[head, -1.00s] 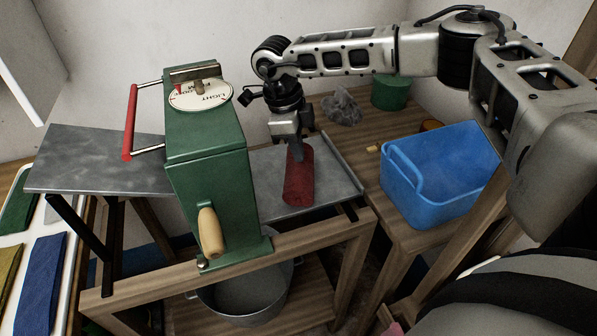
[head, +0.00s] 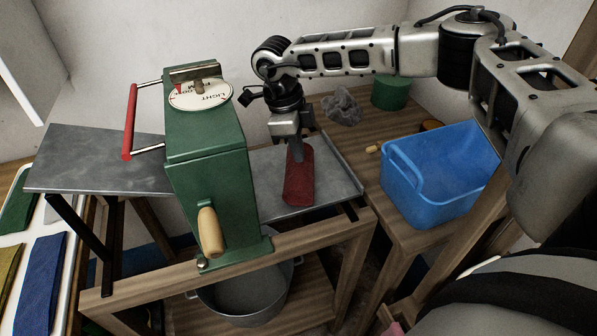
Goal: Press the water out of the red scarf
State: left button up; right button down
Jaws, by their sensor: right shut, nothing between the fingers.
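The red scarf (head: 299,182) is a rolled or folded bundle lying on the grey metal plate (head: 334,178) to the right of the green wringer (head: 207,150). My right gripper (head: 298,158) points down at the scarf's far end, shut, with its fingertips touching or just above it; I cannot tell which. The wringer has a round dial (head: 201,95), a red bar handle (head: 130,122) and a wooden crank grip (head: 210,232). My left gripper is not in view.
A blue tub (head: 432,176), a green pot (head: 390,92) and a grey crumpled cloth (head: 342,106) stand on the wooden table at right. A metal basin (head: 245,298) sits under the wringer. A white tray (head: 62,290) with folded cloths is at left. The left metal plate (head: 95,160) is bare.

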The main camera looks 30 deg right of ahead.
jog(key=shift+f+b, duration=0.45)
jog(key=shift+f, duration=0.3)
jog(key=shift+s+a+f, duration=0.1)
jog(key=shift+s+f, duration=0.1)
jog(key=shift+f, duration=0.1)
dwell(2.5)
jog(key=shift+w+r+p, duration=0.15)
jog(key=shift+r+p, duration=0.55)
jog(key=shift+r, duration=0.25)
notch_tip(320, 180, up, 4)
jog(key=p, duration=0.3)
jog(key=shift+r, duration=0.2)
jog(key=shift+r+p, duration=0.6)
jog(key=shift+r, duration=0.45)
jog(key=shift+w, duration=0.1)
